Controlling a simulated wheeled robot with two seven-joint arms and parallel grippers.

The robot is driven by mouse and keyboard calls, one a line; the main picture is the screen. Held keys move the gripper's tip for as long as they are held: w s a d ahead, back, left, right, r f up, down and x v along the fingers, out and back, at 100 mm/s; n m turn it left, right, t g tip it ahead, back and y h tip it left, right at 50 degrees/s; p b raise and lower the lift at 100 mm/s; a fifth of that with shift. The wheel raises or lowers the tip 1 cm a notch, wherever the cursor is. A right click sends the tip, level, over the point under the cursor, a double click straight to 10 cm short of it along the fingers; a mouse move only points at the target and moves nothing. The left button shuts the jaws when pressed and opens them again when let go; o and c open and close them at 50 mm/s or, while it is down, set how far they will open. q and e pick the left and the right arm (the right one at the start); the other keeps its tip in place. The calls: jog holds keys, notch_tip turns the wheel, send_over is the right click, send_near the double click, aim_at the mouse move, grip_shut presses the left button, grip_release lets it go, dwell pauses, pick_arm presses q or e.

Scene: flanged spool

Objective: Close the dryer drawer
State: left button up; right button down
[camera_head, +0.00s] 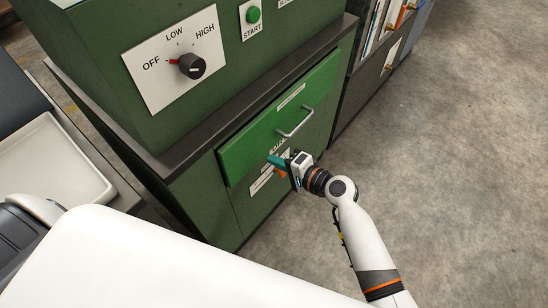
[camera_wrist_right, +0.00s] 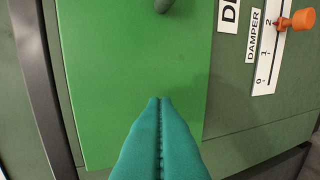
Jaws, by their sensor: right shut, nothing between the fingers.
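The dryer drawer has a bright green front (camera_head: 262,128) with a grey bar handle (camera_head: 296,122), set in the dark green dryer cabinet (camera_head: 222,208). Its front stands slightly proud of the cabinet; how far it is out is hard to tell. My right gripper (camera_head: 272,160) is shut and empty, its teal fingers at the lower part of the drawer front, below and left of the handle. In the right wrist view the fingertips (camera_wrist_right: 160,99) point at the green front (camera_wrist_right: 120,65); contact cannot be told. The handle's end (camera_wrist_right: 162,5) shows at the top. My left gripper is not in view.
A damper scale (camera_wrist_right: 264,50) with an orange knob (camera_wrist_right: 303,18) is beside the drawer front. Above are a black heat dial (camera_head: 191,66) and a green start button (camera_head: 253,15). A pale tray (camera_head: 55,165) stands at left. The floor at right is clear.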

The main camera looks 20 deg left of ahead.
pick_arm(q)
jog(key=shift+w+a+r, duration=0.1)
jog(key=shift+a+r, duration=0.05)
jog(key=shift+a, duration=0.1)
pick_arm(e)
jog(key=v, duration=0.8)
jog(key=shift+d, duration=0.4)
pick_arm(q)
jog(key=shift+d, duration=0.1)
pick_arm(e)
jog(key=shift+s, duration=0.1)
